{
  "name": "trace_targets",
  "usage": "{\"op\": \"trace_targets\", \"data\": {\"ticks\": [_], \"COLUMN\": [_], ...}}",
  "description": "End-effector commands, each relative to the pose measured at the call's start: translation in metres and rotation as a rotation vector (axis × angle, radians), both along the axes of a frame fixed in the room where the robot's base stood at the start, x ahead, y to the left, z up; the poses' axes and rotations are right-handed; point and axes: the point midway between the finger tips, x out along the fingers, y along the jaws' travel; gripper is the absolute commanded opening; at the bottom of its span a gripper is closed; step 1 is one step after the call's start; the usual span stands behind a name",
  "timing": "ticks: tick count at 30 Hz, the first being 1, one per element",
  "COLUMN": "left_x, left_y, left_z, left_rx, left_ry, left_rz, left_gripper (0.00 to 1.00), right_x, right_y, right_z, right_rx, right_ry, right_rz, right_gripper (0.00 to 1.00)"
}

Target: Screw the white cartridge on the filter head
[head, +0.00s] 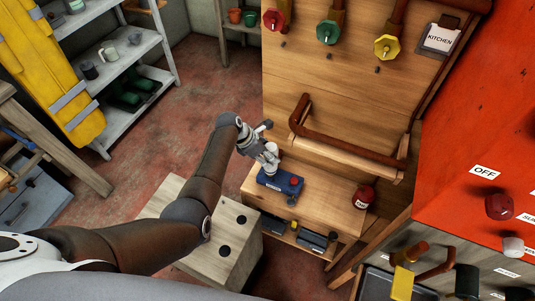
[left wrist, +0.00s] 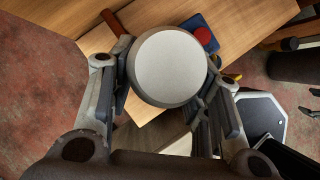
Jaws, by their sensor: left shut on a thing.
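My left gripper (head: 266,154) is above the wooden shelf in the head view, its arm coming in from the lower left. In the left wrist view its fingers are on both sides of a round, pale cartridge (left wrist: 170,66), seen end-on and held between them. In the head view the cartridge is small and mostly merged with the gripper. A blue block with a red button (head: 282,184) is on the shelf just below the gripper; I cannot tell whether it is the filter head. The cartridge partly hides it in the left wrist view (left wrist: 195,24). My right gripper is not in view.
A brown pipe (head: 345,138) runs along the wooden board behind the shelf (head: 330,212). Red, green and yellow valve handles are above. A orange-red cabinet (head: 475,130) is at right. Open floor (head: 150,140) lies left.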

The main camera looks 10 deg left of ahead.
Motion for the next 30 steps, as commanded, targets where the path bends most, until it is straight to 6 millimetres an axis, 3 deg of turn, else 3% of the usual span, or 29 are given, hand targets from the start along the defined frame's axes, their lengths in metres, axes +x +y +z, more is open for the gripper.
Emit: {"op": "trace_targets", "data": {"ticks": [30], "left_x": [0.000], "left_y": [0.000], "left_z": [-0.015], "left_rx": [0.000], "left_ry": [-0.001], "left_rz": [0.001], "left_gripper": [0.16], "right_x": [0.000], "right_y": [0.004], "right_z": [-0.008], "right_rx": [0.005], "right_ry": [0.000], "right_rz": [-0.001], "right_gripper": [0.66]}}
